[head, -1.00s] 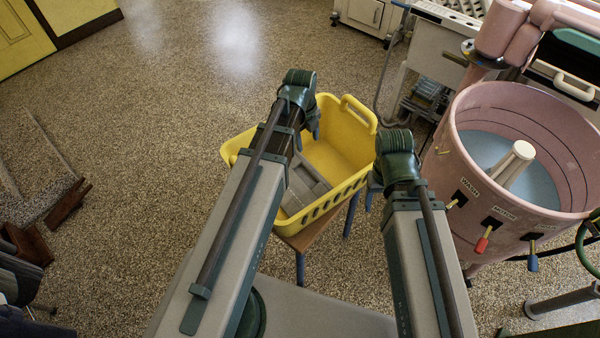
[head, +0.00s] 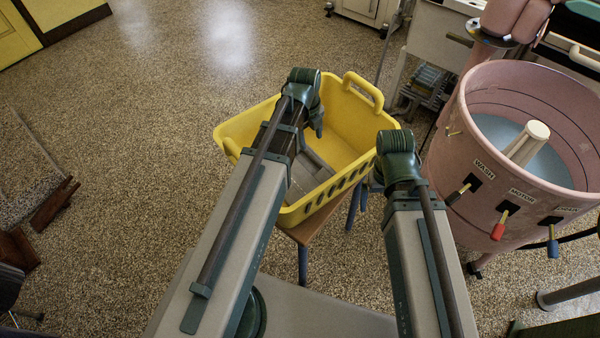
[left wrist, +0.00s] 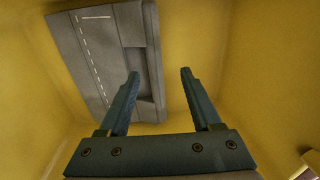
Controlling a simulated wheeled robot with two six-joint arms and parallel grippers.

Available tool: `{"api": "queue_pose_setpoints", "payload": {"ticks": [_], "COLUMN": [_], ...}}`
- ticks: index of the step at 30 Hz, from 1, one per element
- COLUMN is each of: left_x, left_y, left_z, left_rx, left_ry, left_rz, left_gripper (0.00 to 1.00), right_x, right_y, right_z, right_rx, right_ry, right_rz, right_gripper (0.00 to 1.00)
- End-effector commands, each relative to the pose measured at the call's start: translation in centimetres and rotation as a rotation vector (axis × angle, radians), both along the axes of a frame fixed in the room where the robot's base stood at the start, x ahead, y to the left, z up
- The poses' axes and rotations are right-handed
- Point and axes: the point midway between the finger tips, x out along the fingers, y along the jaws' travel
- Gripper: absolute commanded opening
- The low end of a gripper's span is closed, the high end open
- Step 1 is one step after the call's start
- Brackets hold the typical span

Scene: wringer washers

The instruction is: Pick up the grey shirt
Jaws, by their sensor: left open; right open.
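The grey shirt (head: 316,170) lies folded in the yellow basket (head: 236,127), partly hidden by my left arm in the head view. In the left wrist view the shirt (left wrist: 92,62) has a white dashed line along it and lies at upper left on the yellow floor. My left gripper (head: 318,128) is over the basket.
The basket stands on a small wooden stool (head: 316,226). A pink washer tub (head: 455,150) with levers stands close on the right, beside my right arm. A white cabinet (head: 365,12) is at the back.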

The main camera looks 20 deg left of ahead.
Motion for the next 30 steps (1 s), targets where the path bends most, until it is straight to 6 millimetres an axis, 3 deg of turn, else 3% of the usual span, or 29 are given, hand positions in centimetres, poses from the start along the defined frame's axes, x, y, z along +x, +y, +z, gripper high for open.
{"api": "queue_pose_setpoints", "payload": {"ticks": [8,19,28,30], "left_x": [-0.1,-0.2,-0.2,-0.2], "left_y": [0.0,0.0,0.0,0.0], "left_z": [-0.9,-5.1,-5.1,-5.1], "left_rx": [0.000,0.000,0.000,0.000], "left_ry": [0.000,0.000,0.000,0.000], "left_rz": [0.000,0.000,0.000,0.000], "left_gripper": [0.65,0.65,0.65,0.54], "right_x": [0.0,0.0,0.0,0.0], "right_y": [0.0,0.0,0.0,0.0], "right_z": [-0.9,-5.1,-5.1,-5.1], "right_rx": [0.000,0.000,0.000,0.000], "right_ry": [0.000,0.000,0.000,0.000], "right_rz": [0.000,0.000,0.000,0.000], "right_gripper": [1.00,1.00,1.00,1.00]}}
